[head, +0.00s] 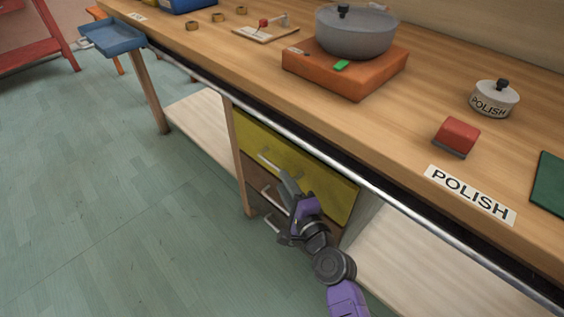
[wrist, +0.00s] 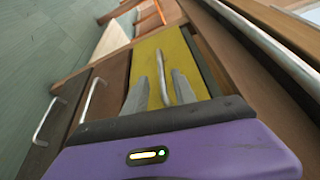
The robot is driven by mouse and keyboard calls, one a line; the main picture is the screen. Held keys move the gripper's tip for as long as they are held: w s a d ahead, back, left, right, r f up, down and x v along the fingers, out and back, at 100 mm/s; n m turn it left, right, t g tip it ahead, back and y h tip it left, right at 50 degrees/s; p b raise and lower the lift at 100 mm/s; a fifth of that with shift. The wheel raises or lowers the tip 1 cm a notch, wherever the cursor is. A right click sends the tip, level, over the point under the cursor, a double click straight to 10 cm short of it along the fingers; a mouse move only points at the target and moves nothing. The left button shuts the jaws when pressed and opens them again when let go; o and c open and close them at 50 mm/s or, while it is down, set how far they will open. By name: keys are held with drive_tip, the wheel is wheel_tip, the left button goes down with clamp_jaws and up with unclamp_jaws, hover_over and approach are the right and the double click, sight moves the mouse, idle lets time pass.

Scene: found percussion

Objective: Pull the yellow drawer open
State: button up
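The yellow drawer (head: 333,187) is the top one in a stack under the workbench. Its front looks about flush with the cabinet, and it also shows in the wrist view (wrist: 150,47). Its thin grey handle (head: 268,160) runs across the front. My gripper (head: 291,184) is in front of the drawer, beside the right part of the handle. In the wrist view its two grey fingers (wrist: 160,92) are apart, with the handle (wrist: 161,68) appearing between them. I cannot tell whether either finger touches it.
A metal rail (head: 320,152) runs along the workbench (head: 395,150) edge just above. Open shelves (head: 200,120) flank the drawers. The green floor (head: 130,220) is clear at left.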

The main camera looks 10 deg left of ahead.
sight(274, 165)
drive_tip(key=shift+b+x, duration=0.85)
drive_tip(key=shift+x, duration=3.05)
drive_tip(key=shift+r, duration=0.1)
clamp_jaws()
